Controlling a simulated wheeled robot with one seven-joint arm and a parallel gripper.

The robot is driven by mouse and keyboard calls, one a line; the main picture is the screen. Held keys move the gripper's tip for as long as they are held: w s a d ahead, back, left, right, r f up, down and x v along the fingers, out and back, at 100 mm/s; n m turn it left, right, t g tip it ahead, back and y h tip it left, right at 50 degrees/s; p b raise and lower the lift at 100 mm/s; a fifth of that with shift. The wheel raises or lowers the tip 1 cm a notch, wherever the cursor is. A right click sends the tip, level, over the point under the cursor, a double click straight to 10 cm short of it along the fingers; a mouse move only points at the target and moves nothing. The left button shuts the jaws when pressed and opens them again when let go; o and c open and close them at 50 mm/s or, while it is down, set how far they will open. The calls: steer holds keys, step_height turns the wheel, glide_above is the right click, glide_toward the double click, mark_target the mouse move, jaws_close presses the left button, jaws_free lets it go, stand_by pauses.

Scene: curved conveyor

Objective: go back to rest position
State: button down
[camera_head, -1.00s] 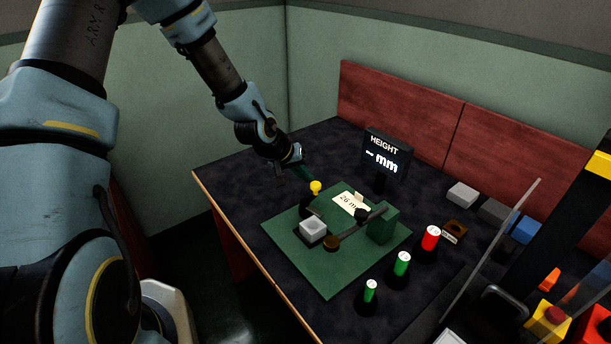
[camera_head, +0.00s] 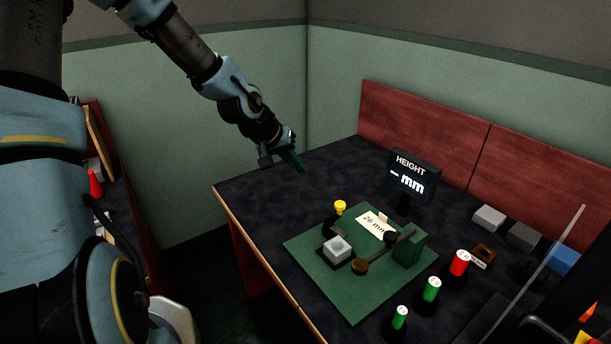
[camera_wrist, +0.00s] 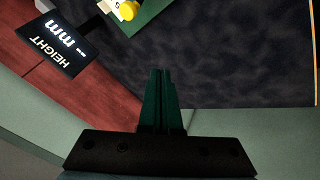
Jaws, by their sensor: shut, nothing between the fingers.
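My gripper (camera_head: 297,163) is at the end of my arm, in the air over the far left part of the dark table (camera_head: 270,205). In the wrist view its two green fingers (camera_wrist: 161,85) are together with nothing between them. It is apart from the green gauge base (camera_head: 345,300), which stands to its lower right in the head view. A light grey block (camera_head: 337,248) sits on that gauge, beside a yellow knob (camera_head: 340,206) and a "26 mm" label (camera_head: 374,222). The HEIGHT display (camera_head: 412,176) reads "- mm".
Red and green cylinders (camera_head: 431,289) stand on the table right of the gauge. Grey and blue blocks (camera_head: 564,260) lie near the red back panel (camera_head: 425,123). A clear upright sheet (camera_head: 545,262) stands at the right. The table's far left is bare.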

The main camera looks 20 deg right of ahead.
steer(key=shift+a+r, duration=0.25)
steer(key=shift+r, duration=0.1)
stand_by(0.3)
